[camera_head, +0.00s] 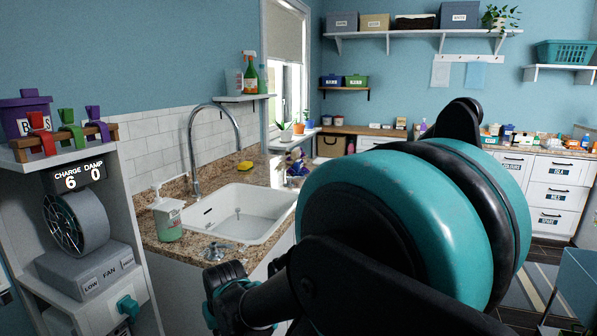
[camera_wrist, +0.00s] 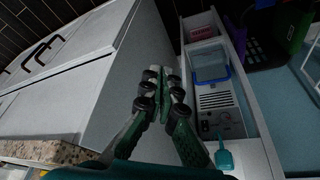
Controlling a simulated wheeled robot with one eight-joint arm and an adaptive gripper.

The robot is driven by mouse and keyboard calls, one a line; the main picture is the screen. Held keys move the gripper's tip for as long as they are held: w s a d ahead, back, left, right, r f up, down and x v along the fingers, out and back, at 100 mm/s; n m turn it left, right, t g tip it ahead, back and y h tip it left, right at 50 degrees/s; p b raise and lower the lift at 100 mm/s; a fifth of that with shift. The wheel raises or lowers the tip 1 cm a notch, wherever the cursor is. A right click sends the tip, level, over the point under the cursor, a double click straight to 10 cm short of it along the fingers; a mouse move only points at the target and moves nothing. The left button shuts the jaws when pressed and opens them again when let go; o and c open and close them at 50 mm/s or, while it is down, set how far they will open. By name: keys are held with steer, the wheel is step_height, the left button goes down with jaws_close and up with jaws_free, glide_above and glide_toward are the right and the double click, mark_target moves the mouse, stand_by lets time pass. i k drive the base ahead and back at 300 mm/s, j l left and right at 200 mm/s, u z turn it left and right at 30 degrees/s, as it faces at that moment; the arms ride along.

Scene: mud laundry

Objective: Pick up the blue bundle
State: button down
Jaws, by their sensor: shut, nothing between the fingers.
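No blue bundle can be made out for certain. In the head view a small blue-purple and white item (camera_head: 296,160) stands by the far right of the sink, beyond the counter, partly hidden by my arm; I cannot tell what it is. In the wrist view my gripper (camera_wrist: 162,76) is shut and empty, its fingertips together. It hangs in front of a grey cabinet side, left of a narrow shelf unit (camera_wrist: 265,160). My large teal arm joint hides much of the middle of the head view.
The white sink (camera_head: 236,212), with a tall faucet (camera_head: 191,150) and soap bottle (camera_head: 167,216), is left of my arm. A fan unit (camera_head: 78,222) stands at left. A blue-rimmed clear bin (camera_wrist: 210,64) sits in the shelf unit. White drawers (camera_head: 552,198) line the far right.

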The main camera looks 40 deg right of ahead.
mark_target(297, 168)
steer(key=i+l, duration=0.1)
steer(key=l, duration=0.35)
steer(key=i+l, duration=0.15)
steer(key=l, duration=0.35)
steer(key=i+l, duration=0.1)
steer(key=l, duration=0.35)
steer(key=i+l, duration=0.15)
steer(key=l, duration=0.3)
